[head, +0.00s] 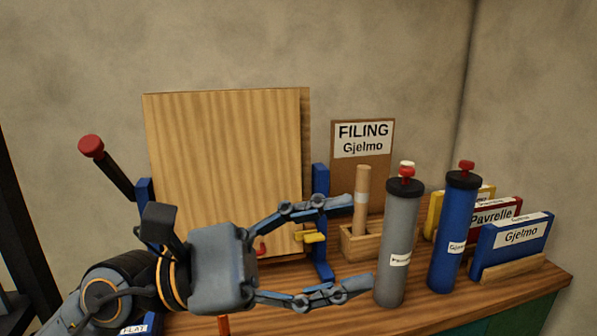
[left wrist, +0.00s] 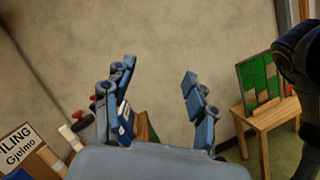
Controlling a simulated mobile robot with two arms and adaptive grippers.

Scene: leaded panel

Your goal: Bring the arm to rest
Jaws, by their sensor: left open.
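My left gripper (head: 350,243) is in the head view, its arm coming in from the lower left. Its two fingers are spread apart with nothing between them. The fingertips point right and appear close to the grey tube (head: 393,250); I cannot tell whether they touch it. In the left wrist view the open fingers (left wrist: 158,112) point up toward bare wall. My right gripper is not in view.
A wooden board (head: 225,160) stands in blue supports behind the gripper. A blue tube (head: 452,235), a wooden holder (head: 362,245), labelled folders (head: 513,236) and a FILING sign (head: 363,160) are on the bench. A small table (left wrist: 262,122) stands apart.

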